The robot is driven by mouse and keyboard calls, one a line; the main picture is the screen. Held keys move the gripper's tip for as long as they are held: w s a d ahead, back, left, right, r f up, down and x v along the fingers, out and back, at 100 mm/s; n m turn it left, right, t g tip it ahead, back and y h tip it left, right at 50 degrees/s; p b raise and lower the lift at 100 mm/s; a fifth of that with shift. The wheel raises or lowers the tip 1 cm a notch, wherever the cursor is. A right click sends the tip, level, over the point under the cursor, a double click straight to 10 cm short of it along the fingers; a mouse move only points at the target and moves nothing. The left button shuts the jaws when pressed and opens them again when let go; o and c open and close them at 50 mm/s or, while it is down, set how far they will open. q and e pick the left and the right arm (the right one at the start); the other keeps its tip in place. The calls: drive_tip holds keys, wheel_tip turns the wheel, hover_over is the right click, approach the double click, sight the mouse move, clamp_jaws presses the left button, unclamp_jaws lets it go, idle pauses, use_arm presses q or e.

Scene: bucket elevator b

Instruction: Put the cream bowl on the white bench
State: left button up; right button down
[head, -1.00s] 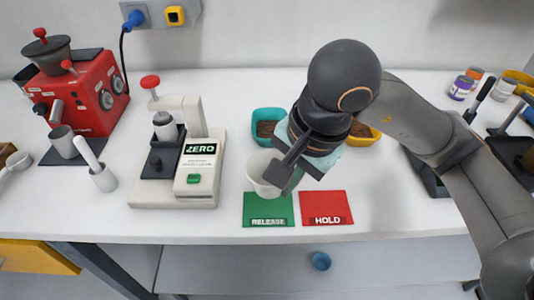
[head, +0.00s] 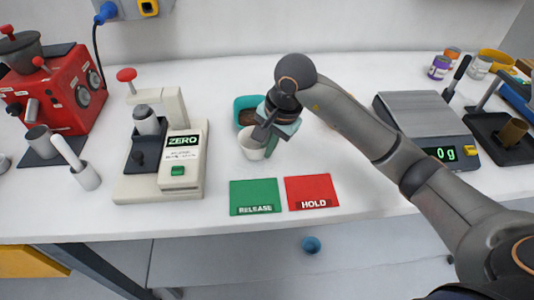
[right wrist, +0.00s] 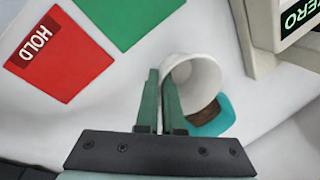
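The cream bowl (head: 251,149) is a small cup-like vessel over the white bench (head: 345,165), in front of a teal bowl. In the right wrist view the cream bowl (right wrist: 204,78) shows its open mouth beside my fingers. My right gripper (head: 269,145) is shut on its wall; in the right wrist view the green fingers (right wrist: 161,82) are close together, one appearing inside the rim and one outside. I cannot tell whether the bowl's base touches the bench. My left gripper is not in view.
A teal bowl (head: 242,104) with brown contents stands just behind. Green RELEASE (head: 255,193) and red HOLD (head: 311,188) mats lie in front. The ZERO machine (head: 182,165) is at left, a scale (head: 420,110) at right. Bare bench lies between the mats and scale.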

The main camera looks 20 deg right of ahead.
drive_tip(key=shift+f, duration=1.25)
drive_tip(key=shift+f, duration=0.2)
drive_tip(key=c, duration=1)
unclamp_jaws()
drive_tip(key=shift+s, duration=0.1)
drive_tip(key=shift+c, duration=0.2)
drive_tip(key=shift+r, duration=0.15)
drive_tip(key=shift+r, duration=0.3)
drive_tip(key=v, duration=1.1)
drive_tip(key=shift+r, duration=0.3)
